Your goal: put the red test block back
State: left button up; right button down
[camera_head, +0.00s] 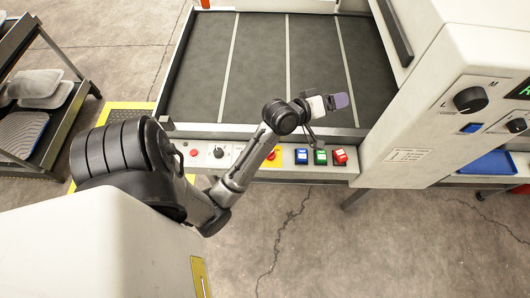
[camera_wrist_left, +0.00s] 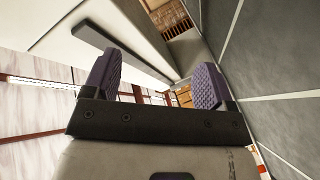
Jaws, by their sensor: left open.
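The red test block (camera_head: 340,157) is at the right end of a row of three blocks on the pale front ledge of the machine. It looks slightly turned against its neighbours, the green block (camera_head: 320,157) and the blue block (camera_head: 301,156). I cannot tell how it is seated. My left gripper (camera_head: 335,101) is above the dark belt's front edge, beyond the row and apart from the red block. In the left wrist view its two purple finger pads (camera_wrist_left: 155,80) are wide apart with nothing between them. My right gripper is not in view.
The dark belt (camera_head: 256,70) with pale cross lines is bare. A machine housing with a dial (camera_head: 469,100) stands close on the right. A red stop button (camera_head: 271,155) sits on the ledge near my left forearm. A shelf rack (camera_head: 50,110) stands at left.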

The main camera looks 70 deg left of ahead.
pick_arm(q)
jog(key=s+d+f+m+g+h, duration=0.3)
jog(key=s+d+f+m+g, duration=0.2)
jog(key=s+d+f+m, duration=0.4)
jog(key=s+d+f+m+g, duration=0.2)
jog(key=s+d+f+g, duration=0.1)
jog(key=s, duration=0.5)
jog(key=s+d+f+m+g, duration=0.3)
jog(key=s+d+f+g, duration=0.1)
jog(key=s+d+f, duration=0.1)
jog(key=s+d, duration=0.1)
jog(key=s, duration=0.1)
jog(key=shift+s+d+f+m, duration=0.3)
jog(key=shift+s+d+f, duration=0.05)
notch_tip(320, 180, up, 37)
jog(key=p, duration=3.7)
jog(key=shift+w+r, duration=0.1)
